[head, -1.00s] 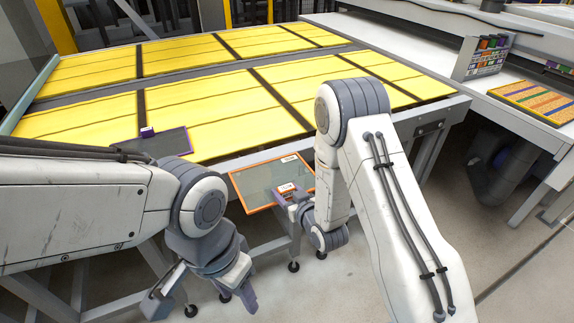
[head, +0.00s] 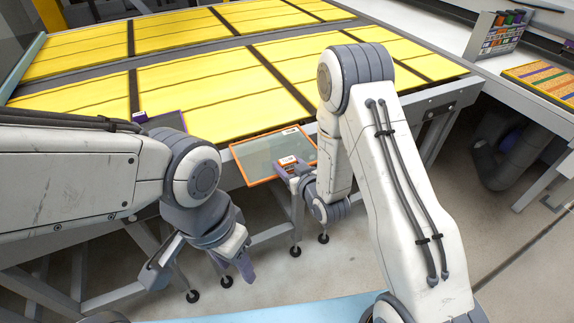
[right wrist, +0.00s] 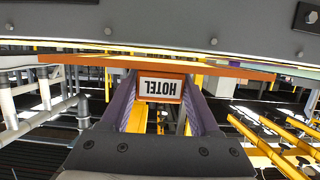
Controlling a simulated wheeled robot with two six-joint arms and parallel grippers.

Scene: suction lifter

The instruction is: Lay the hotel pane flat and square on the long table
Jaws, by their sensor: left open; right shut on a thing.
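The hotel pane (head: 262,157) is a grey-green glass sheet in an orange frame, at the near edge of the yellow-covered table (head: 440,97) in the head view. It appears tilted; whether it touches the table is unclear. My right gripper (head: 292,172) is shut on the pane's near edge, by a white label. In the right wrist view, purple fingers flank an orange block with the label HOTEL (right wrist: 160,88), upside down, under the orange frame edge (right wrist: 250,72). My left gripper (head: 208,262) is open and empty, low in front of the table, fingers pointing down.
A dark panel with a purple clip (head: 168,122) lies on the table, partly behind my left arm. A white bench at right holds a rack of coloured items (head: 492,35) and a striped orange board (head: 545,76). A pale blue surface (head: 260,309) shows at the bottom.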

